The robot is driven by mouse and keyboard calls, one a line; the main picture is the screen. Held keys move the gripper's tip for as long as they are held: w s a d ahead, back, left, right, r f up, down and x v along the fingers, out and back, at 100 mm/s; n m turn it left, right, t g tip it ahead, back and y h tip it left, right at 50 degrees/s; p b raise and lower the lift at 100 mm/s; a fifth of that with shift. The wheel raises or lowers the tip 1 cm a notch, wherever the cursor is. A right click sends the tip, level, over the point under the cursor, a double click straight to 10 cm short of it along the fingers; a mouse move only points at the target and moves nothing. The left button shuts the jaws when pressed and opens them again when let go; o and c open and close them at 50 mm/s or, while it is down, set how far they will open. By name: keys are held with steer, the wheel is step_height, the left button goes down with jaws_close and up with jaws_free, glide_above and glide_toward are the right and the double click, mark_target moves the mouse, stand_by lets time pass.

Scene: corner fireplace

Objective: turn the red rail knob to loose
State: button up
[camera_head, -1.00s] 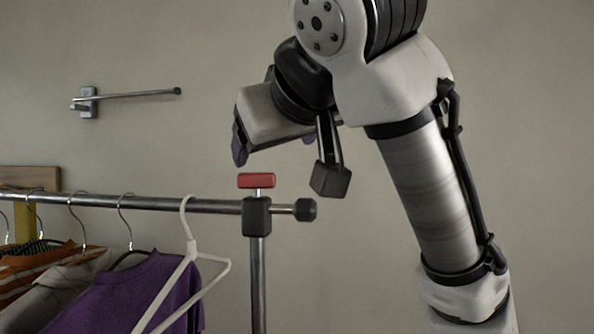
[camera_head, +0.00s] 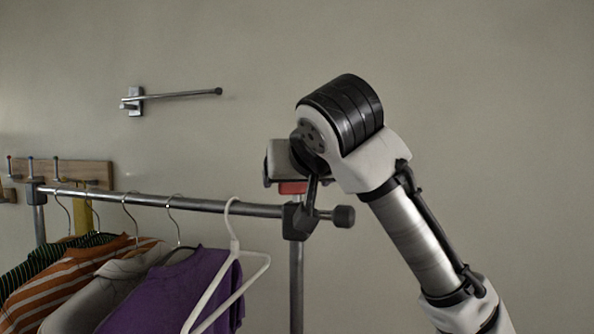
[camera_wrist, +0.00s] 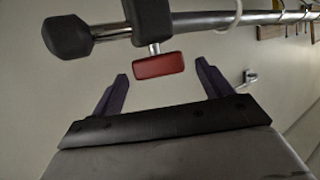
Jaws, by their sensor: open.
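The red rail knob (camera_head: 292,188) sits on the black corner clamp (camera_head: 299,221) at the right end of the clothes rail. In the head view my gripper hides part of it. In the wrist view the red knob (camera_wrist: 158,65) is a flat bar on a short bright stem, crosswise between my two dark fingers. My gripper (camera_wrist: 160,82) is open, with one finger off each end of the knob. The knob lies a little beyond the fingertips, and I see no contact. My gripper's body (camera_head: 282,165) is just above the knob in the head view.
The metal rail (camera_head: 190,203) carries several hung garments and an empty white hanger (camera_head: 240,255) close to the clamp. A black end cap (camera_head: 344,216) sticks out right of the clamp. A wall bar (camera_head: 180,95) and a wooden peg board (camera_head: 85,172) are behind.

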steer(key=shift+x, duration=1.05)
steer(key=c, duration=1)
steer(key=n+g+y, duration=0.1)
steer(key=n+y, duration=0.2)
steer(key=n+g+y, duration=0.2)
steer(key=n+y, duration=0.1)
steer(key=shift+n+y, duration=0.3)
steer(key=shift+y, duration=0.1)
steer(key=n+g+y, duration=0.3)
steer(key=n+g, duration=0.2)
steer(key=shift+g, duration=0.4)
steer(key=shift+r+n+y, duration=0.1)
steer(key=shift+n+y, duration=0.2)
steer(key=shift+n, duration=0.1)
